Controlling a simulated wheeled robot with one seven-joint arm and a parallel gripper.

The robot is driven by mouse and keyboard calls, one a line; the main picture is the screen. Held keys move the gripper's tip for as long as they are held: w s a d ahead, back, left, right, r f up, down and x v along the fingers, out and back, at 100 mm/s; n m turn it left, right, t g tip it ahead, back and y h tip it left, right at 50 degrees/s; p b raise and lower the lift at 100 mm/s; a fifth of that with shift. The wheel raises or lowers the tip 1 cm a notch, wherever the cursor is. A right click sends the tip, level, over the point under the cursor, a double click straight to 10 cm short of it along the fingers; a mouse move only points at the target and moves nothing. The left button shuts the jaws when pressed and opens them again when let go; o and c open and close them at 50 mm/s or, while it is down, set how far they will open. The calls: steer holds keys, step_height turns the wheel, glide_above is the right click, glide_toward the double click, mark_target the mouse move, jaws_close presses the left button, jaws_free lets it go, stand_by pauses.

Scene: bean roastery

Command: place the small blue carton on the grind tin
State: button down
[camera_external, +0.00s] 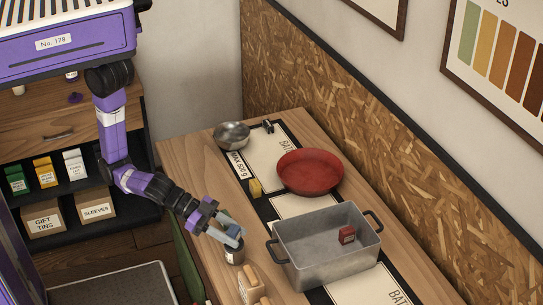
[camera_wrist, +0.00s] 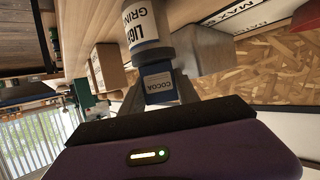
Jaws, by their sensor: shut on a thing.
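The small blue carton (camera_wrist: 158,83), labelled COCOA, is between the fingers of my gripper (camera_wrist: 157,92) in the wrist view. The gripper is shut on it. The grind tin (camera_wrist: 142,25), pale-labelled with a dark end, is just beyond the carton. In the external view my gripper (camera_external: 231,238) is over the near left part of the table, directly at the dark tin (camera_external: 234,256). The carton (camera_external: 229,229) is mostly hidden by the fingers there. The carton appears close above the tin's top; I cannot tell whether they touch.
A grey metal pot (camera_external: 325,261) holding a small red carton (camera_external: 347,235) stands right of the tin. Wooden blocks (camera_external: 249,284) stand in front of it.

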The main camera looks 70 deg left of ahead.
steer(key=shift+f, duration=0.2)
steer(key=c, duration=0.9)
jaws_free()
steer(key=shift+r, duration=0.1)
